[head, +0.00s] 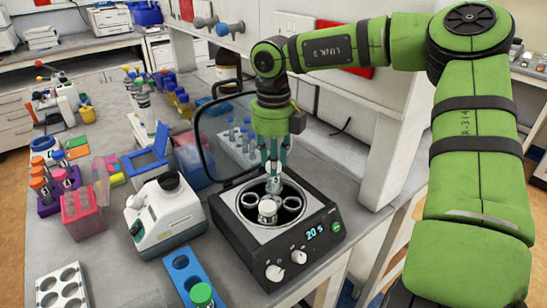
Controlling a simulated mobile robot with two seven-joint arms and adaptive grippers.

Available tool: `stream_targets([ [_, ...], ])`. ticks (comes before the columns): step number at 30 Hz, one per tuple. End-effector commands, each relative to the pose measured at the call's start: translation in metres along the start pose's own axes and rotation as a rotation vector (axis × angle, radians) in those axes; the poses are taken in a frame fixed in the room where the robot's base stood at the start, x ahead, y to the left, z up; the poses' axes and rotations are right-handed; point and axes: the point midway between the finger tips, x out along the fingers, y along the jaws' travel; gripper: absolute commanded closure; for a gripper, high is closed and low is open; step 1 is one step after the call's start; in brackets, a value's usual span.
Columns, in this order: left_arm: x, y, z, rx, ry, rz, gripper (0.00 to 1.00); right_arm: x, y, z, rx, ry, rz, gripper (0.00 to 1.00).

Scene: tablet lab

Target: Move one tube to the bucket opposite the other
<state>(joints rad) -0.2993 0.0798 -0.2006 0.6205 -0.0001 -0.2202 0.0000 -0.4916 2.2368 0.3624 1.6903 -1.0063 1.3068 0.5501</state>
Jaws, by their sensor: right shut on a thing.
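The centrifuge (318,252) is a dark box on the bench with its clear lid (207,150) raised and "20 S" on its display. Its round rotor well is open, with dark round buckets on the left (249,201) and right (292,203) that look empty. A white-topped piece (267,208) stands toward the front of the well; I cannot tell whether it is a tube or the hub. My right gripper (273,168) points down over the back of the well, shut on a white-capped tube (273,183). The gripper hides part of that tube and the bucket below. My left gripper is out of view.
Left of the centrifuge are a white instrument (166,215), a blue rack (187,275) with a green-capped tube (201,294), and a pink rack (82,211). A tube rack (238,142) stands behind. A white shelf upright (372,150) stands close on the right.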

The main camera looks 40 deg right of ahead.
Motion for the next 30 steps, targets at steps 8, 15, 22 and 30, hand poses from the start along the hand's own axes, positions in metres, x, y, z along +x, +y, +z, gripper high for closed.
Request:
stream_targets([
  [8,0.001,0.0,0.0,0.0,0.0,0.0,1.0,0.001,0.0,0.0,-0.001,-0.001,0.0,0.89],
  [15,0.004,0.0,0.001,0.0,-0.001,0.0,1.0,0.003,0.0,0.0,0.0,-0.001,0.0,0.89],
  [22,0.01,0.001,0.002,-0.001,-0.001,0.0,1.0,0.011,0.0,0.0,0.0,0.0,0.0,0.89],
  [30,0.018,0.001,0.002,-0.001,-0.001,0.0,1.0,0.019,0.0,0.0,0.0,-0.001,0.0,0.89],
])
